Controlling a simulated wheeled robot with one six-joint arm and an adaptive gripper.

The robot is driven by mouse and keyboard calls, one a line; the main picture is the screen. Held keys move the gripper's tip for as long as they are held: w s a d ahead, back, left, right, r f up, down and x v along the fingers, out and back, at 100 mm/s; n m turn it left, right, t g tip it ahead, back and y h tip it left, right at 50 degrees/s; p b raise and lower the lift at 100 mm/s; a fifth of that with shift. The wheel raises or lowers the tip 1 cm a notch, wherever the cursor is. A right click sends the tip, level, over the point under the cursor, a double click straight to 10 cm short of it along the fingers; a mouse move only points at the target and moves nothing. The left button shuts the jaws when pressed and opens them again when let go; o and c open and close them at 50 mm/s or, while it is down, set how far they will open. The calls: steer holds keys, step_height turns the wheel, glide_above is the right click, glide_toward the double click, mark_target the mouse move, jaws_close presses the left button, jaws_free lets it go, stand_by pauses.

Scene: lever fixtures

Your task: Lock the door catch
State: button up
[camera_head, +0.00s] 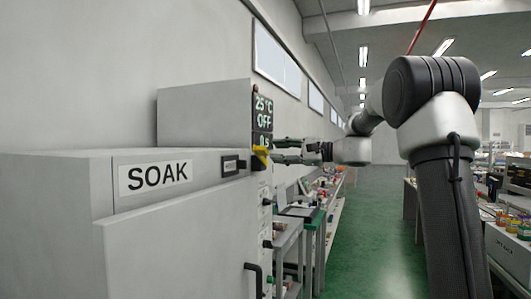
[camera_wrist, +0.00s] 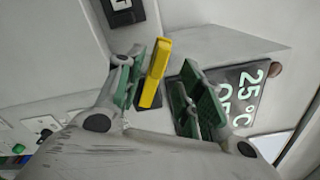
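The yellow catch lever (camera_head: 260,153) is on the edge of the grey cabinet marked SOAK (camera_head: 153,176), just below a small display. In the wrist view the yellow lever (camera_wrist: 155,72) stands between my two green-padded fingers, closer to the left one. My gripper (camera_head: 285,151) reaches toward the lever from the right in the head view. In the wrist view my gripper (camera_wrist: 162,78) is open, with a clear gap on the lever's right side. I cannot tell whether the left finger touches it. The grey door (camera_head: 190,240) has a dark handle (camera_head: 253,280).
The display (camera_head: 263,112) reads 25 °C OFF and lies close to my right finger in the wrist view. A black-framed latch plate (camera_head: 233,166) is left of the lever. Benches (camera_head: 310,215) line the wall beyond; the green aisle floor (camera_head: 370,235) is clear.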

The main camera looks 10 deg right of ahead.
mark_target(267, 151)
steer(key=x, duration=0.6)
jaws_close()
